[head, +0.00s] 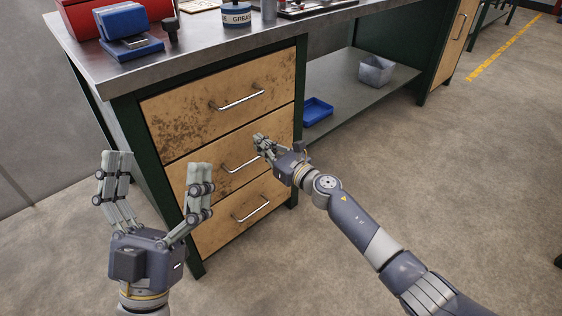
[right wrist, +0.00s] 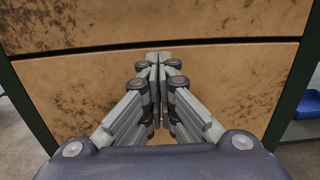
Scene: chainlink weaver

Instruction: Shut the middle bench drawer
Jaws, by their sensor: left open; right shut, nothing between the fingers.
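The middle bench drawer (head: 228,151) has a stained wooden front with a metal bar handle (head: 238,166). In the head view its front looks flush, or nearly so, with the drawers above and below. My right gripper (head: 259,139) is shut and empty, with its fingertips at the right part of this front, near the handle's right end. In the right wrist view the closed fingers (right wrist: 158,58) point at the drawer front (right wrist: 70,85); contact cannot be told. The handle is not visible there. My left gripper (head: 158,163) is open and empty, in front of the bench's left side.
The top drawer (head: 190,108) and bottom drawer (head: 215,226) look shut. A blue tray (head: 317,111) and a grey bin (head: 375,71) sit on the lower shelf to the right.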

